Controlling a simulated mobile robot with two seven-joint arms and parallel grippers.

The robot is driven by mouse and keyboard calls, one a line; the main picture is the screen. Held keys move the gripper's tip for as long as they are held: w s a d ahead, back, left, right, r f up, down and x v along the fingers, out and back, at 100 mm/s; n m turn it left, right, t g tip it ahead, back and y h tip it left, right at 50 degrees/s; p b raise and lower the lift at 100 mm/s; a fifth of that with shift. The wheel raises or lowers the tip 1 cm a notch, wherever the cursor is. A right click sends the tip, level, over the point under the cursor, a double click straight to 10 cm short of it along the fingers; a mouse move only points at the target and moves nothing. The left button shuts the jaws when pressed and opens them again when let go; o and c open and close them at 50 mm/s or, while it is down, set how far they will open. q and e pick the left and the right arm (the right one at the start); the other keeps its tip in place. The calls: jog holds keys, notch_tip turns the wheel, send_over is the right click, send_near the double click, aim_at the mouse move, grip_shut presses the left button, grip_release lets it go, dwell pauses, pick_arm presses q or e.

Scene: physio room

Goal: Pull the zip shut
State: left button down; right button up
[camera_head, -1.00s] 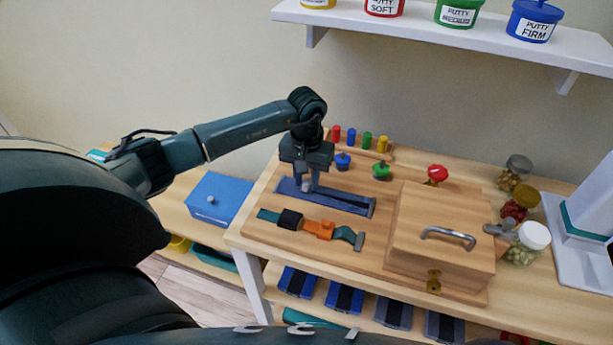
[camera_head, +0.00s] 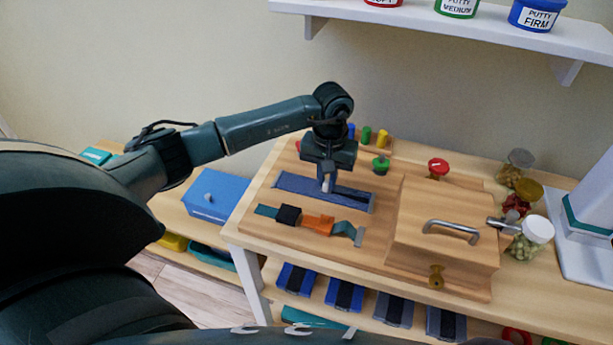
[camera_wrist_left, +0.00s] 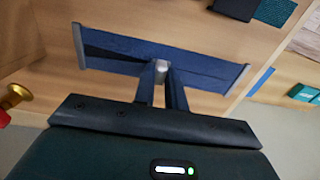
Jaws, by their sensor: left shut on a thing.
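The blue zip strip (camera_head: 296,186) lies on the wooden board, with a grey end piece at its right end in the head view. It also shows in the left wrist view (camera_wrist_left: 208,75). My left gripper (camera_head: 327,187) points down at the middle of the strip. In the left wrist view its fingers (camera_wrist_left: 162,72) are shut on the small grey zip slider (camera_wrist_left: 161,66). A dark open gap shows on the slider's right side in the head view; the strip on its left looks closed. My right gripper is not in view.
A strap with a black and orange buckle (camera_head: 317,224) lies in front of the zip. A wooden box (camera_head: 445,215) with a metal handle stands to the right. Behind are a green knob (camera_head: 380,165), a red knob (camera_head: 438,168) and coloured pegs (camera_head: 367,136).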

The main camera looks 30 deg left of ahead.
pick_arm(q)
jog(key=d+b, duration=0.1)
jog(key=d, duration=0.1)
jog(key=w+d, duration=0.1)
jog(key=d, duration=0.2)
jog(key=w+d+b, duration=0.1)
jog(key=d, duration=0.2)
jog(key=shift+f+b, duration=0.1)
jog(key=shift+b, duration=0.25)
jog(key=shift+d, duration=0.2)
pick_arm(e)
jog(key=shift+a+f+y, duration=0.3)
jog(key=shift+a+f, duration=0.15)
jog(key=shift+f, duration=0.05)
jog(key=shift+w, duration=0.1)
pick_arm(q)
jog(key=c, duration=1.5)
grip_release()
jog(key=shift+d, duration=0.15)
jog(key=shift+c, duration=0.2)
jog(key=shift+o, duration=0.5)
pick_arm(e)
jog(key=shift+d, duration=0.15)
pick_arm(q)
jog(key=shift+r, duration=0.25)
